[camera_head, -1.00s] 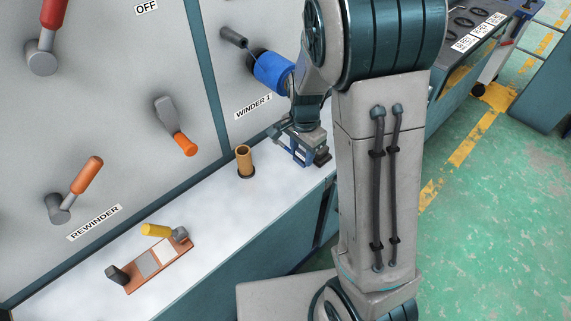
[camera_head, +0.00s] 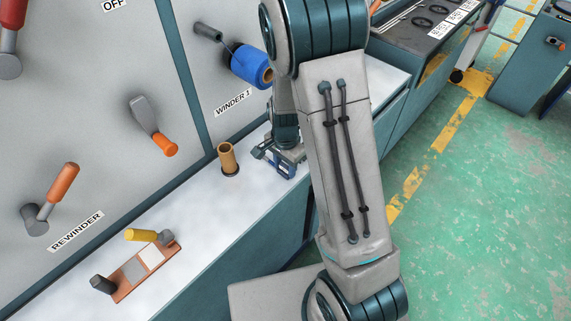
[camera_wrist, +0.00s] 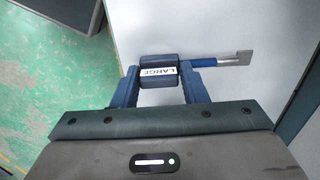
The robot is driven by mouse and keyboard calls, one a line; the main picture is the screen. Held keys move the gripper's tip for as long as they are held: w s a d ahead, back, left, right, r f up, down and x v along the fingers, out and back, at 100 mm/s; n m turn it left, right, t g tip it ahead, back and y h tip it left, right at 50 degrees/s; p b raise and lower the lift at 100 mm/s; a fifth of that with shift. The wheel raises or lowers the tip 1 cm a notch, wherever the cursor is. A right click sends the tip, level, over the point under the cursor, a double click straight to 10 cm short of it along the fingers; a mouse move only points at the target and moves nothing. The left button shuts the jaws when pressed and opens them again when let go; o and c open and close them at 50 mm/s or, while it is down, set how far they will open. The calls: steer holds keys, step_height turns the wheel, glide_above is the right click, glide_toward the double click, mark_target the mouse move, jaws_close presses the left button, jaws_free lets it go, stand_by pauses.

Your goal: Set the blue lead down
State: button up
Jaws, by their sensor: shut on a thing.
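My gripper (camera_wrist: 160,85) is shut on the blue lead, seen in the wrist view. Between the fingers is a dark block with a white "LARGE" label (camera_wrist: 158,72). A blue shaft (camera_wrist: 229,61) with a grey flat tip sticks out past the right finger. The white worktop (camera_wrist: 190,20) lies behind it. In the head view my gripper (camera_head: 280,158) is low over the worktop near its front edge, right of the brown tube. My arm partly hides it there, and I cannot tell whether the lead touches the surface.
A brown upright tube (camera_head: 228,160) stands close left of my gripper. A blue roll (camera_head: 252,66) juts from the panel above. A brown board with a yellow-handled piece (camera_head: 140,264) lies front left. The worktop between the tube and board is clear.

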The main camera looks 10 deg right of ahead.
steer(key=o, duration=1)
step_height(320, 180, up, 11)
steer(key=p, duration=0.2)
steer(key=s+r+n, duration=0.3)
steer(key=s+r, duration=0.1)
steer(key=s, duration=0.1)
steer(key=s+d+r+n+t, duration=0.1)
steer(key=s+r+n, duration=0.3)
steer(key=s, duration=0.1)
steer(key=s+d+r+n+t, duration=0.1)
steer(key=s+r+n, duration=0.2)
steer(key=s, duration=0.3)
steer(key=shift+r+n, duration=0.4)
steer(key=shift+r, duration=0.25)
steer(key=shift+s+t, duration=0.15)
steer(key=shift+t, duration=0.15)
steer(key=c, duration=0.6)
